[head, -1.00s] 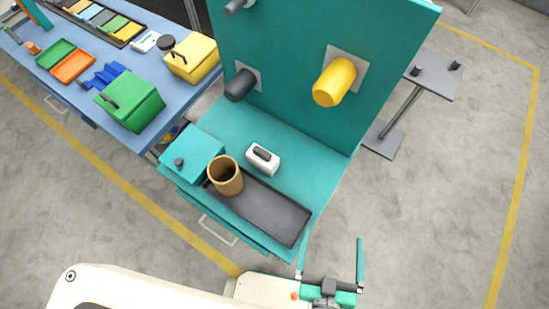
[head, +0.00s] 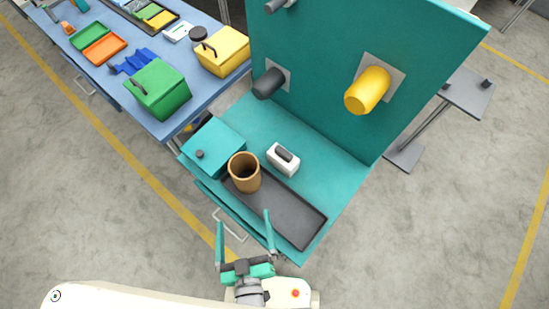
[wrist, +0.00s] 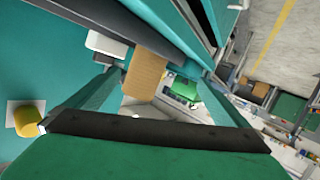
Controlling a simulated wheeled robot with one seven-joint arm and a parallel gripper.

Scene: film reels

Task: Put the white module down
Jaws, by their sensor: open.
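The white module (head: 283,158), with a dark grip on top, sits on the teal bench shelf just behind the dark tray. It also shows in the wrist view (wrist: 107,45), at the upper left. My gripper (head: 243,220) is open and empty, in front of the bench's front edge, with its fingers pointing towards the bench. It is apart from the module, with the tray and a brown cup (head: 244,172) lying between them. In the wrist view the cup (wrist: 146,72) appears between my spread fingers, beyond their tips.
The dark tray (head: 290,218) holds the cup at its left end. A teal box (head: 215,142) stands left of it. An upright teal panel (head: 330,60) carries a yellow cylinder (head: 368,90) and a dark one (head: 269,83). A blue table (head: 110,85) holds several coloured boxes and trays.

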